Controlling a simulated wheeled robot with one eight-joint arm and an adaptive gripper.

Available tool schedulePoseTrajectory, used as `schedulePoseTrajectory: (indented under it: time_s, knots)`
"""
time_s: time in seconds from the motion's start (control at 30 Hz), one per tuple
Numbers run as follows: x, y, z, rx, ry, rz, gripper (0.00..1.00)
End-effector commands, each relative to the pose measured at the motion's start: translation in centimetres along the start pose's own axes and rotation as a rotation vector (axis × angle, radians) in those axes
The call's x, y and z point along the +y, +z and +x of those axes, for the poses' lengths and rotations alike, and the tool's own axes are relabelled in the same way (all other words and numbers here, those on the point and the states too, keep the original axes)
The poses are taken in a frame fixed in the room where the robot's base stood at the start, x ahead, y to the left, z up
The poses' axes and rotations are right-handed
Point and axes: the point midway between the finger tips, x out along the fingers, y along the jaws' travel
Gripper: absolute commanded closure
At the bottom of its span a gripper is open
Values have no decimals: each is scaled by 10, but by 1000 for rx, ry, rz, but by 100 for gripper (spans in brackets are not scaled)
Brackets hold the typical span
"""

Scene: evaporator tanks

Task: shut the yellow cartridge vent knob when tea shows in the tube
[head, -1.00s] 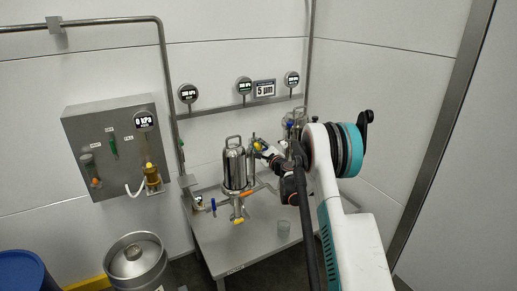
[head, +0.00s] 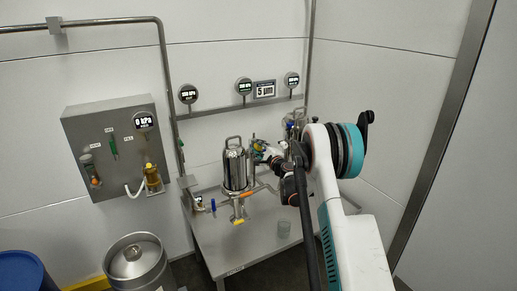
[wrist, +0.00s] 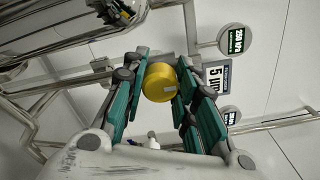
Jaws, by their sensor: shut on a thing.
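The yellow vent knob (wrist: 160,82) is a round cap in the middle of the wrist view. My gripper (wrist: 160,88) has its teal-lined fingers shut on the knob's two sides. In the head view my gripper (head: 260,151) reaches in from the right, close beside the upper part of the steel cartridge housing (head: 235,170). The knob is too small there to make out between the fingers. I cannot make out any tea in a tube in either view.
A grey panel (head: 115,145) hangs on the left wall above a steel keg (head: 136,262). Gauges and a "5 µm" sign (head: 264,89) are on the rail behind.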

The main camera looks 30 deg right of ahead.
Motion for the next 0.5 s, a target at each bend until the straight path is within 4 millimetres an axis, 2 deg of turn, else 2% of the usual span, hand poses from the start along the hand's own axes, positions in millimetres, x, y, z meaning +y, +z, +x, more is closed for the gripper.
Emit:
schedulePoseTrajectory:
  time_s: [0.1, 0.13, 0.2, 0.23, 0.5]
  knots:
    - [0, 0, 0, -1, 1, -1, 97]
    - [0, 0, 0, -1, 1, 0, 71]
    - [0, 0, 0, -1, 1, 0, 55]
    - [0, 0, 0, -1, 1, 0, 52]
    - [0, 0, 0, 0, 0, 1, 52]
